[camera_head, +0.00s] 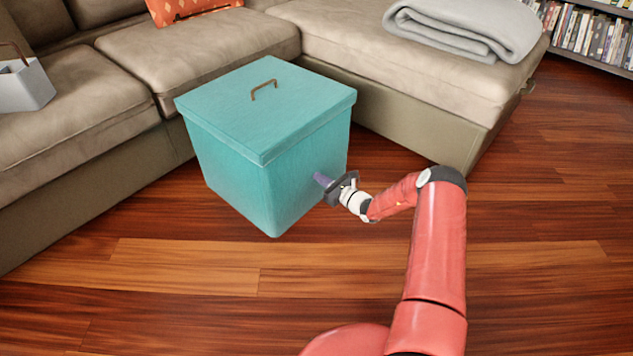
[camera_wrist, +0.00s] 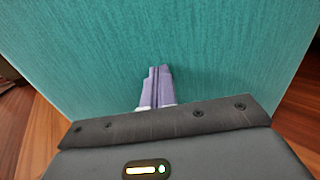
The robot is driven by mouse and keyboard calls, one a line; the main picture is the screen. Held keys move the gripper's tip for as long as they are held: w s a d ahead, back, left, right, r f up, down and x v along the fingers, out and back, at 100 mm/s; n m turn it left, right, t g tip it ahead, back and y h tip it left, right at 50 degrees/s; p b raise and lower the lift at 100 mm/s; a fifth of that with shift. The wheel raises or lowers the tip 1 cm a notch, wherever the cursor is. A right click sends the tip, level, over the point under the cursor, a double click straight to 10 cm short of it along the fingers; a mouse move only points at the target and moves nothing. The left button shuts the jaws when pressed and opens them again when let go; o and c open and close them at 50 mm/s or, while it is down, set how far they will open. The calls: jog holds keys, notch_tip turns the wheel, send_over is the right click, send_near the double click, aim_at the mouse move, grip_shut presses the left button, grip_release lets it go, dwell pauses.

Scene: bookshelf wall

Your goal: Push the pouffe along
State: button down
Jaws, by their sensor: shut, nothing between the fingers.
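The pouffe (camera_head: 262,108) is a teal, box-shaped piece with a lid and a small brown handle on top. It stands upright on the wooden floor in the corner of the sofa. My gripper (camera_head: 321,180) is shut and empty, with its purple fingertips at the pouffe's right-hand side face. In the wrist view the pouffe's teal side (camera_wrist: 220,60) fills most of the picture, and my gripper's fingers (camera_wrist: 157,72) point straight at it. They look touching or very close; I cannot tell which.
A beige L-shaped sofa (camera_head: 100,150) runs behind and left of the pouffe. A folded grey blanket (camera_head: 465,25) lies on its right part, an orange cushion (camera_head: 180,8) behind. A grey basket (camera_head: 25,85) sits at left. Bookshelf (camera_head: 600,35) at far right. Floor (camera_head: 180,270) in front is clear.

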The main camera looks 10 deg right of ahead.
jog(key=s+r+p, duration=0.1)
jog(key=s+d+r+p, duration=0.1)
jog(key=p, duration=0.1)
jog(key=shift+s+d, duration=0.1)
jog(key=shift+d, duration=0.2)
jog(key=shift+s+d+p, duration=0.35)
jog(key=shift+s, duration=0.05)
dwell(0.5)
